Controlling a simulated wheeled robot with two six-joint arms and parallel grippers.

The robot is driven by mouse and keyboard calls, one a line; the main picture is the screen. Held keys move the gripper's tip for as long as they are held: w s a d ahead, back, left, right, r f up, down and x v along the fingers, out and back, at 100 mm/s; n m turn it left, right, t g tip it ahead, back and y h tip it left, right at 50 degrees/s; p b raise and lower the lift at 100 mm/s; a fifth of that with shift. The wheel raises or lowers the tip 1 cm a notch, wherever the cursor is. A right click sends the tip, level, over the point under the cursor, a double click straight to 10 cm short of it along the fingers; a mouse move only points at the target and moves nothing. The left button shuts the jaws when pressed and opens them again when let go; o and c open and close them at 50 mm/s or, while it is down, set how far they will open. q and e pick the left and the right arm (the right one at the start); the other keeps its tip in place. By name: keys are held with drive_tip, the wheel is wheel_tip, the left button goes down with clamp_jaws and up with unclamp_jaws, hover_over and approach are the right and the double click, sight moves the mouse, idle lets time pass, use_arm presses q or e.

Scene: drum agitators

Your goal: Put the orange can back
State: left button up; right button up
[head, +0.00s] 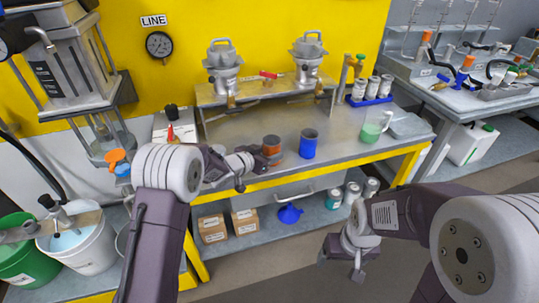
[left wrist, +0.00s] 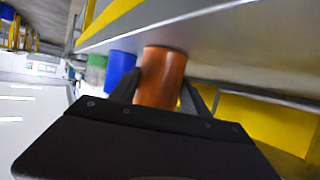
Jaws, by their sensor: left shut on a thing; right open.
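The orange can (head: 272,146) is at the front of the steel bench, left of a blue can (head: 308,143). My left gripper (head: 262,160) is shut on the orange can from the front left. In the left wrist view the orange can (left wrist: 161,77) sits between the two dark fingers, upper part clear, with the blue can (left wrist: 122,68) beside it. I cannot tell whether the can touches the bench top. My right gripper (head: 357,274) is open and empty, low in front of the bench, over the floor.
A green-filled beaker (head: 373,126) stands right of the blue can. Behind are a low shelf with two agitator heads (head: 223,66) and a blue rack of small cans (head: 370,98). Below, the lower shelf holds boxes (head: 212,229), a blue funnel (head: 289,213) and several cans.

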use_arm(q)
drive_tip(key=o, duration=1.5)
drive_tip(key=shift+f, duration=0.1)
drive_tip(key=shift+c, duration=0.2)
drive_tip(key=shift+r, duration=0.25)
drive_tip(key=p+v, duration=0.2)
drive_tip(key=v, duration=1)
